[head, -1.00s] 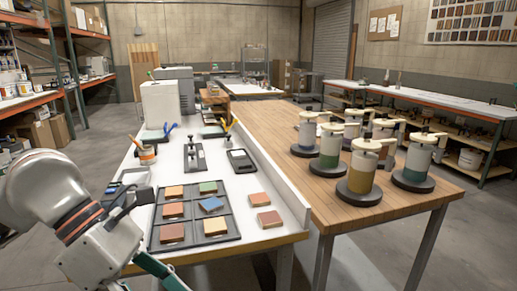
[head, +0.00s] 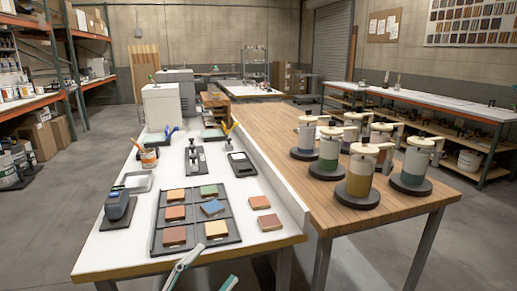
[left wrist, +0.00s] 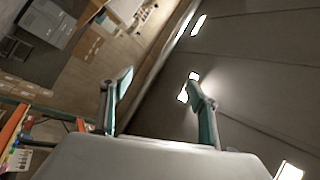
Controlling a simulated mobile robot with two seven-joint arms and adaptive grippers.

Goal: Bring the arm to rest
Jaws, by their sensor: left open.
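My left gripper (head: 211,268) shows only as its two green-grey fingertips at the bottom edge of the head view, in front of the white table's near edge. The rest of my left arm is out of the head view. In the left wrist view the two fingers (left wrist: 160,88) stand wide apart with nothing between them. That view is tilted and faces the dark ceiling with its bright lamps. My right gripper is not in view.
The white table (head: 105,245) holds a dark tray (head: 190,246) with several coloured tiles and a dark blue device (head: 118,205). Several canisters stand on the wooden table (head: 290,130) at right. Grey floor (head: 45,235) is free at left.

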